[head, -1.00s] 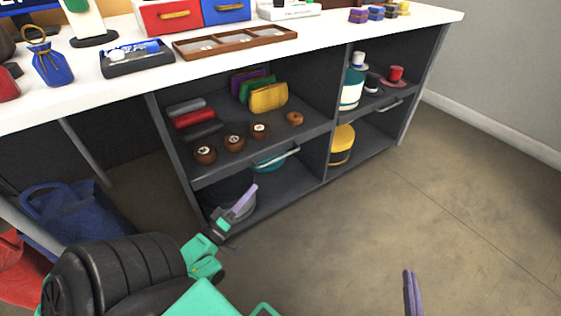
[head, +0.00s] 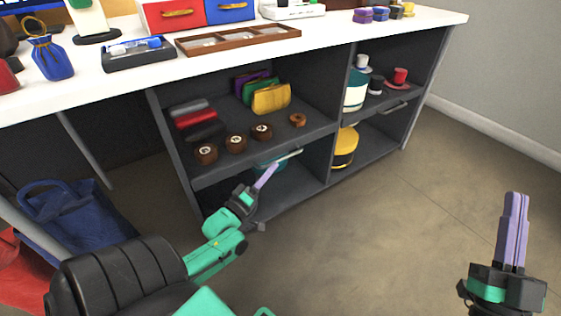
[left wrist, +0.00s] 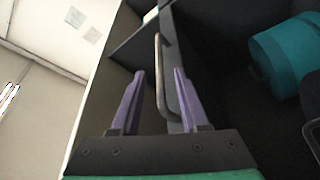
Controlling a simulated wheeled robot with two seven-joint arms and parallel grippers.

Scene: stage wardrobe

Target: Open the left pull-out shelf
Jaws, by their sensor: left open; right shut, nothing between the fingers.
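The left pull-out shelf (head: 285,137) is a dark grey board in the left bay of the cabinet, its front about flush with the frame. Its pale bar handle (head: 288,156) runs along the front edge; it also shows in the left wrist view (left wrist: 158,62). My left gripper (head: 267,176) is open just in front of and below the handle. In the left wrist view the near part of the handle lies between the two purple fingers (left wrist: 158,82), with gaps visible on both sides. My right gripper (head: 515,198) is shut and empty over the floor at right.
The shelf carries brown rolls (head: 236,143), coloured pouches (head: 270,98) and dark and red cases (head: 197,118). A teal round box (left wrist: 282,50) sits below it. A right shelf has its own handle (head: 396,108). A blue bag (head: 68,215) lies at left. The floor in front is clear.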

